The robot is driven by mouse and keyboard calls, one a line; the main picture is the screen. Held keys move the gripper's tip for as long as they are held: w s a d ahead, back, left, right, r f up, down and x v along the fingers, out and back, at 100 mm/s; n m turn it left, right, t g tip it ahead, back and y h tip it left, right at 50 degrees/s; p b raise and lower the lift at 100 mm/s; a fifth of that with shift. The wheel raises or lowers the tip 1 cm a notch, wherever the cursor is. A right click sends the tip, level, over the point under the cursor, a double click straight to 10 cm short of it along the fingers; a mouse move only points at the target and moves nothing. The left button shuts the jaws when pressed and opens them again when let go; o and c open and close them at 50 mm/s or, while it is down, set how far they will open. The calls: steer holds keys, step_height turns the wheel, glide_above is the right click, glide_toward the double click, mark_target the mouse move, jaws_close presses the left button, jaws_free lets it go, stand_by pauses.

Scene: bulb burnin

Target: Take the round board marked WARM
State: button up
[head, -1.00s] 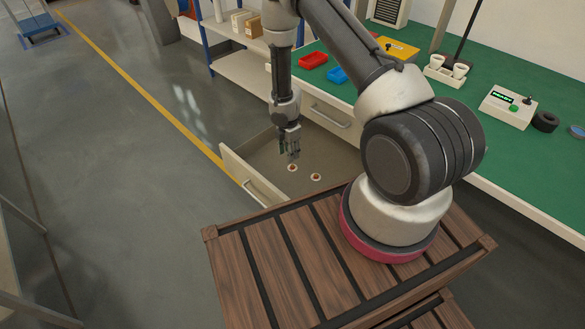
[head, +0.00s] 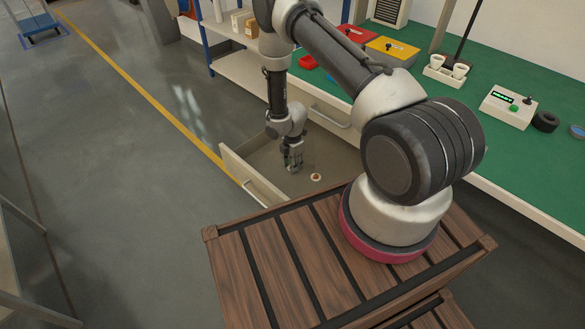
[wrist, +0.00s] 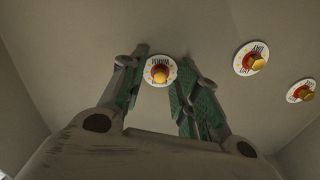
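Three round white boards with red and yellow centres lie in the open drawer in the wrist view. One board (wrist: 161,70) sits between my fingertips; its lettering is small but looks like WARM. A second board (wrist: 251,58) lies to its right, and a third (wrist: 301,91) is at the right edge; their words are hard to read. My gripper (wrist: 162,58) is open, a finger on each side of the first board, with no clear grip on it. In the head view my gripper (head: 292,169) is down in the drawer, and only one board (head: 316,177) shows clearly.
The drawer (head: 250,183) is pulled out below the green-topped bench (head: 510,75), its walls around my gripper. Open floor lies left.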

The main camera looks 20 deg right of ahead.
steer(key=c, duration=0.5)
steer(key=shift+r, duration=0.1)
step_height(320, 180, up, 4)
steer(key=shift+f, duration=0.25)
steer(key=s+d, duration=0.3)
steer(key=s, duration=0.1)
steer(key=s+d, duration=0.4)
steer(key=s, duration=0.1)
steer(key=s+d, duration=0.3)
steer(key=s, duration=0.1)
steer(key=shift+s+d+f, duration=0.1)
steer(key=shift+s+d, duration=0.2)
steer(key=shift+s+d+r, duration=0.25)
steer(key=shift+r, duration=2)
